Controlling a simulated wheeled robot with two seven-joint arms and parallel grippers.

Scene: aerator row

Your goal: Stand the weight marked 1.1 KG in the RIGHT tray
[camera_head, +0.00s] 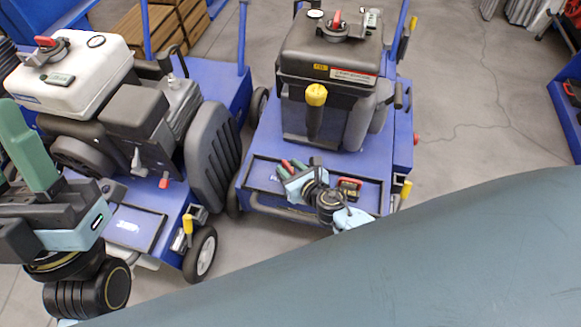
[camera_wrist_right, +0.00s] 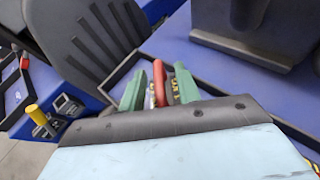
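A dark-rimmed tray (camera_head: 262,190) lies at the front of the right-hand blue machine, and another tray (camera_head: 152,233) on the left-hand machine looks empty. My right gripper (camera_head: 287,167) is low over the right-hand tray, green fingers pointing away. In the right wrist view its fingers (camera_wrist_right: 160,88) stand either side of a red-handled weight (camera_wrist_right: 159,78), with narrow gaps showing. Its yellow marking is partly hidden and unreadable. A second red-and-dark weight (camera_head: 349,187) sits right of the gripper; its marking is too small to read. My left gripper (camera_head: 28,150) is large at the left; its opening is unclear.
The right-hand machine carries a dark tank (camera_head: 330,55) and a yellow-topped handle (camera_head: 316,96) behind the tray. The left-hand machine has a white tank (camera_head: 75,72) and a ribbed black guard (camera_head: 212,155). Open floor (camera_head: 470,110) lies to the right. My arm covers the lower right.

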